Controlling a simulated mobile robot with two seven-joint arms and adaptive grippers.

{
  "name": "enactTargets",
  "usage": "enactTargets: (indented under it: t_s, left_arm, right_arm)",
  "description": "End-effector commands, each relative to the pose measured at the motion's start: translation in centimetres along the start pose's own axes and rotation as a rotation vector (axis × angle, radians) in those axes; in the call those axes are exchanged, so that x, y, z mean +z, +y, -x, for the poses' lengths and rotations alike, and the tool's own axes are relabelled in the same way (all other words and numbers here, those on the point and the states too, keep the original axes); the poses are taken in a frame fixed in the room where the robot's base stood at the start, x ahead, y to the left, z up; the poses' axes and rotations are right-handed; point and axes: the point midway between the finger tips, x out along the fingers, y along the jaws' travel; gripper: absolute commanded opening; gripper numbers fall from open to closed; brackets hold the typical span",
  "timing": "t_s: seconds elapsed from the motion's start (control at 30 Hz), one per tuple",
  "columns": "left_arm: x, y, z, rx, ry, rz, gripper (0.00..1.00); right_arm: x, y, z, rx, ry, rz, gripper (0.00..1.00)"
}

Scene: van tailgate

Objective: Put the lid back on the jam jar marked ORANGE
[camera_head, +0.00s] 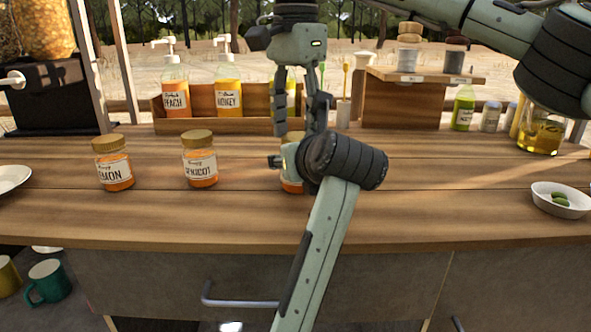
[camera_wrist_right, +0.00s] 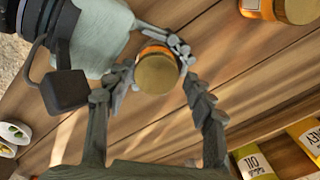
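A jam jar with orange contents (camera_head: 291,186) stands on the counter, mostly hidden behind my left gripper (camera_head: 283,161); its label cannot be read. In the right wrist view a gold lid (camera_wrist_right: 157,73) sits over the jar's mouth; how tightly it is seated cannot be told. My left gripper comes in from the side, its fingers closed around the jar's body below the lid. My right gripper (camera_head: 299,127) points down from above, its fingers apart on either side of the lid and holding nothing.
Two lidded jars, LEMON (camera_head: 114,165) and APRICOT (camera_head: 199,160), stand to the left. Behind is a wooden rack (camera_head: 200,125) with PEACH and HONEY bottles. A white dish (camera_head: 560,203) lies far right. The counter (camera_head: 450,195) between is clear.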

Motion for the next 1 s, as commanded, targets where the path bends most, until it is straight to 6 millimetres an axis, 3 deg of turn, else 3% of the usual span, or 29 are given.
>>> enactTargets:
  t_s: [0.4,0.73,1.0]
  left_arm:
    - [0.0,0.4,-0.3,0.010,0.004,0.003,0.00]
    - [-0.2,0.4,-0.4,0.010,0.008,0.000,0.00]
    - [-0.2,0.3,-0.4,0.008,0.008,-0.001,0.00]
  right_arm:
    - [0.2,0.3,0.1,0.011,-0.002,0.005,0.64]
    - [0.3,0.2,4.0,0.008,-0.003,0.005,0.64]
    - [0.2,0.2,4.6,0.008,-0.002,0.006,0.64]
